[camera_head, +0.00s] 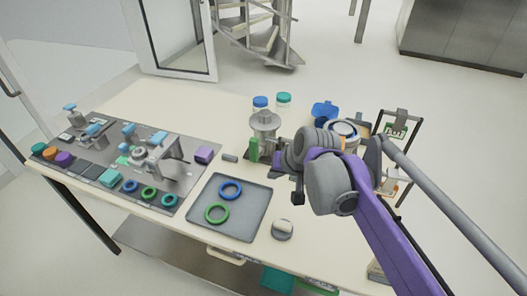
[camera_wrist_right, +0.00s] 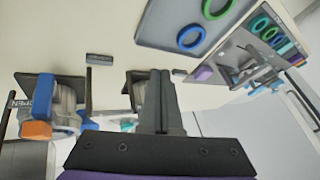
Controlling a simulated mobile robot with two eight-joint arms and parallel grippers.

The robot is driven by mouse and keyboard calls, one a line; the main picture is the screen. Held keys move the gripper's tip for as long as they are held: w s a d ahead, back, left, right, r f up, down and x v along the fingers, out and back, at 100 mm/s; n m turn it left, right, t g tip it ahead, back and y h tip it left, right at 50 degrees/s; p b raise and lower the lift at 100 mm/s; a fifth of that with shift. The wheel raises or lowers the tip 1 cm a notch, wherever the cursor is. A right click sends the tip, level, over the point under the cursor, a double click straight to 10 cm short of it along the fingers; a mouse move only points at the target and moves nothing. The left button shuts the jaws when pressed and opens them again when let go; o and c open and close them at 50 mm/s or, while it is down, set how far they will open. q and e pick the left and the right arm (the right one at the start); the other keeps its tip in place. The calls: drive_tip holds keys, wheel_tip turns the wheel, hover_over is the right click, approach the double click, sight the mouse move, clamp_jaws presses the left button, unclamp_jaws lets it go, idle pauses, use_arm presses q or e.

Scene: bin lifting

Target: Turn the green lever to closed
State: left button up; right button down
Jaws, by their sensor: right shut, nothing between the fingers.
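A narrow upright green part (camera_head: 254,149), which looks like the green lever, stands on the left side of a grey metal fixture (camera_head: 264,124) near the middle of the table. Whether it is at open or closed cannot be read. My right gripper (camera_head: 274,158) is just right of this fixture, its fingers partly hidden by my wrist. In the right wrist view my right gripper (camera_wrist_right: 161,100) is shut and empty, in front of a dark-based fixture (camera_wrist_right: 138,78) that it partly covers. The green part is not clear there. My left gripper is not in view.
A grey tray (camera_head: 238,223) with blue and green rings lies in front. A panel (camera_head: 180,192) with several parts is left. Jars (camera_head: 284,99) stand behind. In the right wrist view, a fixture with a blue lever (camera_wrist_right: 45,92) and an OPEN label is at left.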

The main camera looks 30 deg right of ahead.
sight(256, 148)
drive_tip(key=w+d+r+m, duration=0.2)
drive_tip(key=w+d+r, duration=0.2)
drive_tip(key=d, duration=0.3)
drive_tip(key=shift+w+d+m+t+b, duration=0.25)
drive_tip(key=shift+w+m+t+b, duration=0.05)
drive_tip(key=shift+w+t, duration=0.15)
drive_tip(key=w+a+f, duration=0.2)
drive_tip(key=w+f, duration=0.6)
drive_tip(key=w, duration=0.1)
drive_tip(key=shift+a, duration=0.4)
drive_tip(key=shift+r, duration=0.15)
